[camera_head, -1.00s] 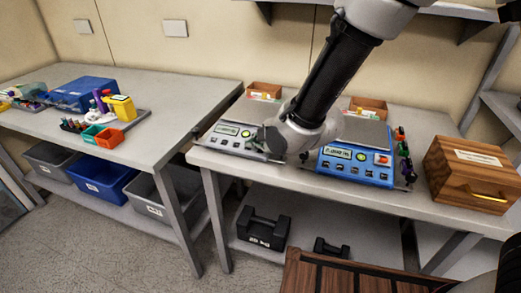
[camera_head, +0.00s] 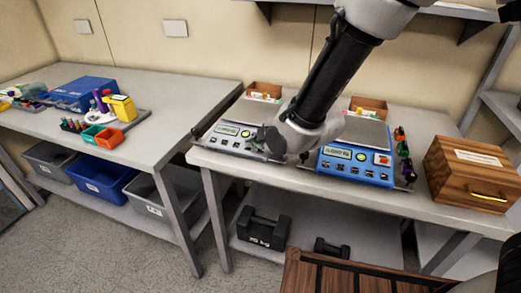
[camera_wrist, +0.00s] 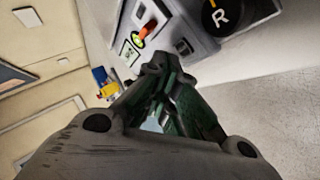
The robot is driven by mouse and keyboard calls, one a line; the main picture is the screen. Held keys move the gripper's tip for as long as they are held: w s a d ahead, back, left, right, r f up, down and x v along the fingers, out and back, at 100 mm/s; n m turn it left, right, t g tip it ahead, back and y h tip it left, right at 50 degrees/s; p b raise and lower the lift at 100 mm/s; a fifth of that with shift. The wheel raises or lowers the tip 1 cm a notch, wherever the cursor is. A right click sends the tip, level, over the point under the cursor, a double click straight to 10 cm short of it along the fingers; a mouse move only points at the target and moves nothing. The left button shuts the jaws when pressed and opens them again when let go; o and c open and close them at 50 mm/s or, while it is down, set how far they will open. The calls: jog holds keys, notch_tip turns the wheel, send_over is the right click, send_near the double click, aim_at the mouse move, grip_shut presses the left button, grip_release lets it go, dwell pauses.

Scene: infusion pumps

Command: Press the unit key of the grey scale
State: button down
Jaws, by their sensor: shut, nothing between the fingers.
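The grey scale (camera_head: 236,139) stands on the right-hand table, with a lit display, a green button and a row of small dark keys on its sloping front. My gripper (camera_head: 261,141) is at the right end of this front panel and hides part of it. In the wrist view my gripper (camera_wrist: 166,68) is shut and empty, its fingertips close to a dark square key (camera_wrist: 183,46) on the grey panel. I cannot tell whether they touch it. The key labels are too small to read, so I cannot tell which is the unit key.
A blue scale (camera_head: 355,166) stands close on the right, partly behind my wrist. A wooden box (camera_head: 468,174) is at the table's right end. Small open boxes stand behind the scales. A gap separates this table from the left one.

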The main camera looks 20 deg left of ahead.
jog(key=shift+w+f, duration=0.1)
jog(key=shift+f, duration=0.3)
jog(key=shift+w+f, duration=0.1)
jog(key=shift+f, duration=0.2)
dwell(0.7)
dwell(0.4)
jog(key=shift+s+r, duration=0.2)
jog(key=shift+r, duration=0.5)
jog(key=shift+s+r, duration=0.2)
jog(key=shift+r, duration=0.6)
jog(key=shift+s+r, duration=0.25)
jog(key=shift+r, duration=0.6)
jog(key=shift+s+r, duration=0.2)
jog(key=shift+r, duration=0.6)
